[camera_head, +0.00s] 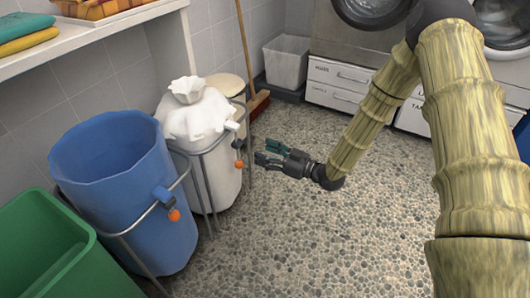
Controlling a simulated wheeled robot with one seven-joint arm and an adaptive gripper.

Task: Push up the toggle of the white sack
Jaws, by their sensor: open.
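The white sack (199,114) hangs in a metal frame left of centre, its top gathered into a ruffled tuft. A small white piece sticks out just above the toggle. In the picture a small gap lies between the fingertips and the toggle; the true distance in depth is hard to tell.
A blue sack (120,190) in a similar frame, with its own orange-ended toggle (172,214), stands front left, beside a green bin (50,250). A broom (257,95), a grey bin (287,62) and white drawers stand behind. The pebbled floor (300,235) is clear at front centre.

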